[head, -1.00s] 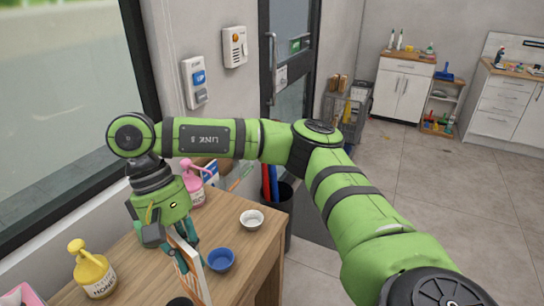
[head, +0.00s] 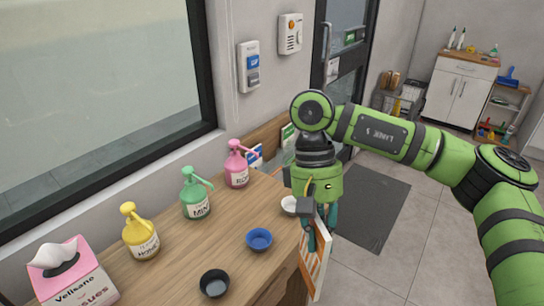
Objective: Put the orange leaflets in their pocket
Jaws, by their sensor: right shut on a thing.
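My right gripper (head: 321,230) is shut on the orange leaflets (head: 315,266), an upright white stack with orange stripes. It holds them at the right edge of the wooden counter (head: 222,248). Its fingers hide part of the stack. At the back of the counter, by the wall, stand a blue-and-white leaflet (head: 254,157) and a green-and-white leaflet (head: 288,137). The holder around these is mostly hidden, and I cannot make out which pocket is the orange one. My left gripper is not in view.
Pink (head: 237,166), green (head: 196,196) and yellow (head: 140,235) pump bottles stand along the wall side. A blue bowl (head: 259,240), a black bowl (head: 215,283) and a partly hidden white bowl (head: 290,205) stand near the front edge. A pink tissue box (head: 72,278) is at lower left.

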